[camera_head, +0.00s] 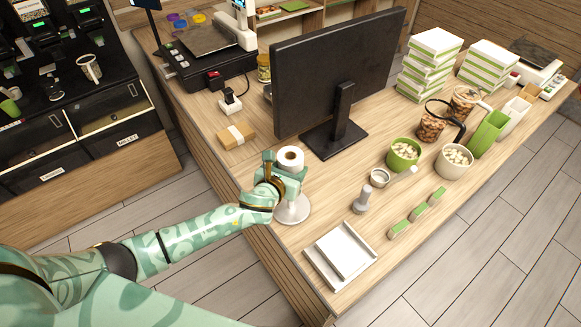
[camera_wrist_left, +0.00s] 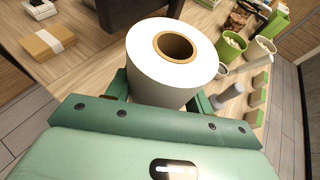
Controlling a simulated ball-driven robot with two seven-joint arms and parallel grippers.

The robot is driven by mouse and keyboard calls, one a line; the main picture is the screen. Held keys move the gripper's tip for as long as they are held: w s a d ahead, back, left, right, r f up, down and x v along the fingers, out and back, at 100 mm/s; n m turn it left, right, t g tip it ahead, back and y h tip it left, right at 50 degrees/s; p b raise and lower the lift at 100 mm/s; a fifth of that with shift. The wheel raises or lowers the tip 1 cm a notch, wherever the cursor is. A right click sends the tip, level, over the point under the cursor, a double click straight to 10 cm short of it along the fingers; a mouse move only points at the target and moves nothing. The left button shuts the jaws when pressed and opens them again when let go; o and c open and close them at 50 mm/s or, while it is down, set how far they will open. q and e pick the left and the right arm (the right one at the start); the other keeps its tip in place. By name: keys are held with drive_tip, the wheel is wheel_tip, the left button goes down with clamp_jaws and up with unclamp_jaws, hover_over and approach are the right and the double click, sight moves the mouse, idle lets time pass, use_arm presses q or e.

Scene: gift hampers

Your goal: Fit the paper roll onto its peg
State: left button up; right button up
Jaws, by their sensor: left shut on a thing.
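The white paper roll (camera_head: 290,157) is upright in my left gripper (camera_head: 287,170), near the counter's front edge. In the left wrist view the paper roll (camera_wrist_left: 172,68) fills the middle, with a brown cardboard core open at the top and dark inside. My left gripper is shut around its side. Below the gripper in the head view is a round pale base (camera_head: 293,210) standing on the counter. Any peg on it is hidden by the hand and roll, so I cannot tell whether the roll is around it. My right gripper is not in view.
A monitor (camera_head: 335,75) stands behind the roll, and a brown parcel (camera_head: 236,136) lies to the left. A grey-handled tool (camera_head: 362,199), a white tray (camera_head: 341,254) and a green pot (camera_head: 403,155) are to the right. Bare counter lies between roll and tray.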

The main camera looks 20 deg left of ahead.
use_arm(q)
drive_tip(key=shift+f+b, duration=0.7)
drive_tip(key=shift+f, duration=1.55)
idle(5.8)
